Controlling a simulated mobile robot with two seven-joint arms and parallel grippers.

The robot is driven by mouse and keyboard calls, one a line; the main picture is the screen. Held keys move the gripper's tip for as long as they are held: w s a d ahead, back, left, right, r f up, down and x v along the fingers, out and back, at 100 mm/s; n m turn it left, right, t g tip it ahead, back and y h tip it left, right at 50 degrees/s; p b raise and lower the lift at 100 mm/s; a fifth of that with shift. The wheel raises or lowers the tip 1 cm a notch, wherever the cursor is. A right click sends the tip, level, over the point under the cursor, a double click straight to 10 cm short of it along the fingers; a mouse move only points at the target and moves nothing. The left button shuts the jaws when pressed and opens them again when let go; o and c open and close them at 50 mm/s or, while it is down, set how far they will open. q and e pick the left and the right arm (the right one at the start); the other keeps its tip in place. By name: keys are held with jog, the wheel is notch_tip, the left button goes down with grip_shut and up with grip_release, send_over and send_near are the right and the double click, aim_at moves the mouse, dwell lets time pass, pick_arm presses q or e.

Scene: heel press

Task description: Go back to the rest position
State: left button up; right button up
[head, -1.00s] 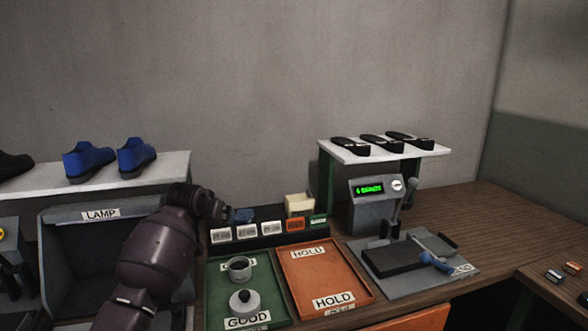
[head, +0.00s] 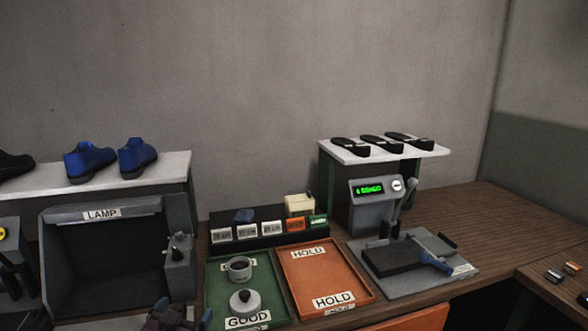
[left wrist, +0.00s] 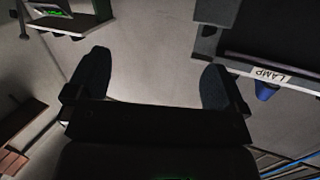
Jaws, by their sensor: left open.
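My left gripper (head: 180,318) shows only at the bottom edge of the head view, below the lamp box (head: 105,255). In the left wrist view its two dark fingers (left wrist: 150,85) stand wide apart with nothing between them. The lamp box also shows at the upper right of the left wrist view (left wrist: 270,50). My right gripper is in neither view.
A green GOOD tray (head: 215,300) holds a cup (head: 238,268) and a white knobbed piece (head: 245,302). The orange HOLD tray (head: 320,272) is empty. A press (head: 400,258) with a lever stands right. Blue shoes (head: 90,160) and black soles (head: 382,145) sit on shelves.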

pick_arm(q)
jog(key=s+a+f+g, duration=0.1)
jog(key=s+f, duration=0.4)
jog(key=s, duration=0.3)
jog(key=s+a+f+n+g+y, duration=0.1)
jog(key=s+f+g, duration=0.1)
jog(key=s+f, duration=0.4)
jog(key=s+a+f+g+y, duration=0.1)
jog(key=s+f, duration=0.4)
jog(key=s, duration=0.6)
jog(key=shift+s+a+f+n+g, duration=0.3)
jog(key=shift+s+a+f+n, duration=0.05)
jog(key=shift+s+f+n, duration=0.05)
